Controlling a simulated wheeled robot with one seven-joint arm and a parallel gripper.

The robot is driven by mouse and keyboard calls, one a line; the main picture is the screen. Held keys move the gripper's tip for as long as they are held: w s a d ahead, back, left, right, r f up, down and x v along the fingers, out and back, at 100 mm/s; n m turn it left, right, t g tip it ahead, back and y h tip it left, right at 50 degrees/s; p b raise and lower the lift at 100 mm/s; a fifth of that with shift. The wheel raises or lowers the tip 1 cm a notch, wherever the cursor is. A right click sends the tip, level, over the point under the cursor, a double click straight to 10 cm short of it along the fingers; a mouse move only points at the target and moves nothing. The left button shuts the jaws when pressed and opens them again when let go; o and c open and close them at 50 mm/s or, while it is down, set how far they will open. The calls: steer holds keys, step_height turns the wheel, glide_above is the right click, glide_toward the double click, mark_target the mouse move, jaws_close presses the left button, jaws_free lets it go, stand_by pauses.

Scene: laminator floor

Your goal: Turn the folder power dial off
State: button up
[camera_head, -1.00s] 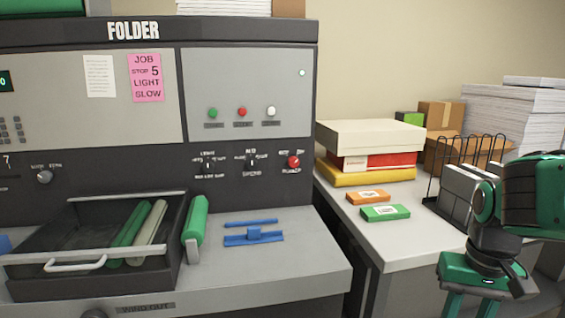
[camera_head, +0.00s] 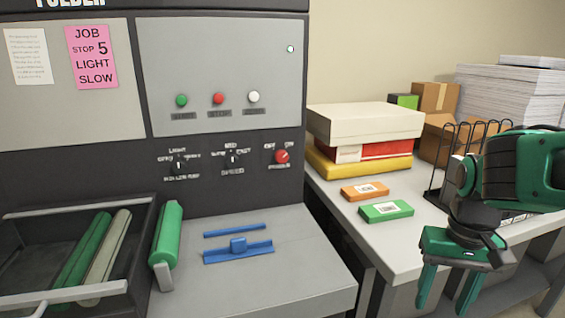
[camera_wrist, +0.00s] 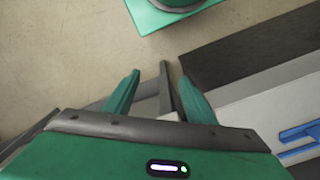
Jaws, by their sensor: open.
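The folder (camera_head: 75,170) is the dark and grey machine on the left in the head view. Its red power dial (camera_head: 282,157) sits at the right end of the lower dark panel, with small lettering above and below that is hard to read. The dial's pointer mark leans to the upper right. My gripper (camera_head: 443,300) is at the lower right, pointing down, open and empty. It is well to the right of the dial and nearer to me, apart from it. The fingers also show in the wrist view (camera_wrist: 155,95), with nothing between them.
Two black dials (camera_head: 232,159) sit left of the red one. Green, red and white buttons (camera_head: 218,98) are above. A blue part (camera_head: 238,250) lies on the folder's ledge. The side table (camera_head: 400,250) holds boxes, small packets, a wire rack and paper stacks.

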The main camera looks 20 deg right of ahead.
steer(key=w+d+t+h, duration=0.1)
steer(key=w, duration=0.3)
steer(key=w+d+t+h, duration=0.1)
steer(key=w, duration=0.4)
steer(key=w+d+t+h, duration=0.1)
steer(key=w+d+t, duration=0.1)
steer(key=w, duration=0.3)
steer(key=shift+f, duration=0.35)
steer(key=w+r+t, duration=0.1)
steer(key=w, duration=0.3)
steer(key=w+a+t+h, duration=0.1)
steer(key=w+t, duration=0.1)
steer(key=w, duration=0.1)
steer(key=w+r+t, duration=0.1)
steer(key=w, duration=0.3)
steer(key=shift+w+a+r+n+t+h, duration=0.3)
steer(key=shift+a+t+h, duration=0.1)
steer(key=w+a+r+n+t+y, duration=0.1)
steer(key=w+a+r+t, duration=0.1)
steer(key=w+a+t, duration=0.15)
steer(key=w+a+r+n+t, duration=0.1)
steer(key=w+a+r+t, duration=0.1)
steer(key=w+a, duration=0.25)
steer(key=n+t+y, duration=0.2)
steer(key=t+y, duration=0.2)
glide_toward(283, 158)
steer(key=w, duration=0.8)
steer(key=shift+w, duration=0.4)
steer(key=shift+c, duration=0.2)
